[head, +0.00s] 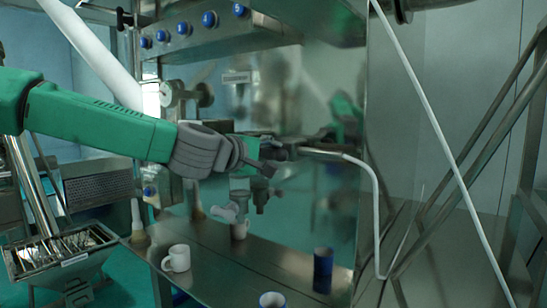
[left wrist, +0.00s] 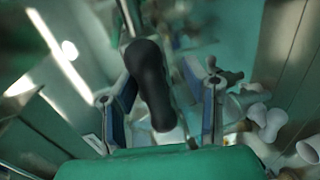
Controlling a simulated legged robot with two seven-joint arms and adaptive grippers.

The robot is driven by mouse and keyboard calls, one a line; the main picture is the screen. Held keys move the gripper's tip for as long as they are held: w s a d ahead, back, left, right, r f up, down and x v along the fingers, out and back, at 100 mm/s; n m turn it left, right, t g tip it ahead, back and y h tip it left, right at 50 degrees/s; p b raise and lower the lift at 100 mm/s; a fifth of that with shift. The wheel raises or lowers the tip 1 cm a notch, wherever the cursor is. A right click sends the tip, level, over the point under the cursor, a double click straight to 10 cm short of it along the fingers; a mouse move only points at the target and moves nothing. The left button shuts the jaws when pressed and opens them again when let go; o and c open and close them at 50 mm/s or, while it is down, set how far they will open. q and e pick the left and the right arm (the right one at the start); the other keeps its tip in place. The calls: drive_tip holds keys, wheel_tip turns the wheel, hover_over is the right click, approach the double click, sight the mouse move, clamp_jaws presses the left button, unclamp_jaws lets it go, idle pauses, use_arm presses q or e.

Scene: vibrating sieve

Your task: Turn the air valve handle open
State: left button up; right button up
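My left gripper (head: 270,155) reaches in from the left in the head view, in front of the metal panel by the valve piping. In the left wrist view its two fingers (left wrist: 160,90) stand apart. A dark, rounded bar-like handle (left wrist: 150,80), which looks like the air valve handle, lies between them. It is nearer the left finger, with a gap to the right finger; contact on the left cannot be told. In the head view the handle is hard to pick out, partly hidden by the gripper. My right gripper is not in view.
A pale bent pipe (head: 374,185) runs right and down from the valve area. A white mug (head: 177,258) and a dark blue cup (head: 323,270) stand on the metal shelf (head: 255,262) below. A metal tray (head: 62,250) is at lower left. Blue knobs (head: 209,19) line the top.

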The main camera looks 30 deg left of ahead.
use_arm(q)
drive_tip(key=shift+s+r, duration=0.25)
drive_tip(key=shift+s, duration=0.05)
drive_tip(key=shift+w, duration=0.2)
drive_tip(key=shift+f, duration=0.1)
drive_tip(key=v, duration=0.5)
drive_tip(key=shift+s, duration=0.15)
approach(269, 154)
drive_tip(key=shift+s, duration=0.7)
drive_tip(key=shift+a+f, duration=0.1)
